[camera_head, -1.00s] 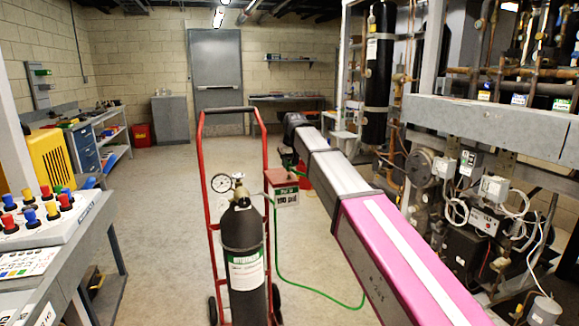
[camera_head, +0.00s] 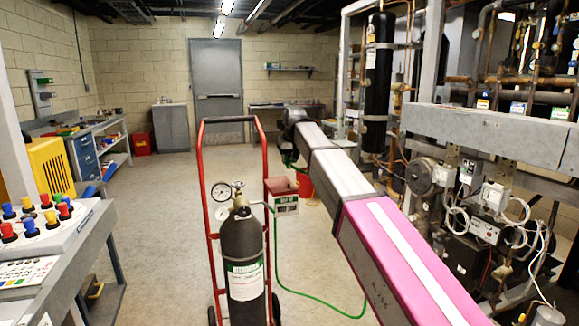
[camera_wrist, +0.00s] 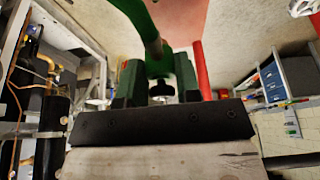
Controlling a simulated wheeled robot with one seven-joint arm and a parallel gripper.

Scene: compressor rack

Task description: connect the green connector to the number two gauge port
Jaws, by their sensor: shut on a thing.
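In the wrist view my gripper (camera_wrist: 159,85) is shut on the green connector, with a silver round fitting (camera_wrist: 161,90) showing between its dark fingers. A thick green hose (camera_wrist: 150,30) runs up from it. In the head view my arm reaches away from the lower right, and the gripper itself is hidden at its far end. The green hose (camera_head: 310,312) loops over the floor near the black gas cylinder (camera_head: 242,250). The compressor rack (camera_head: 470,125) stands at the right with several coloured tags along its pipes. I cannot tell which fitting is the number two gauge port.
A red hand truck (camera_head: 200,180) holds the cylinder, topped by a round gauge (camera_head: 221,192). A bench with coloured buttons (camera_head: 40,222) is at the left. Open floor lies in the middle and left.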

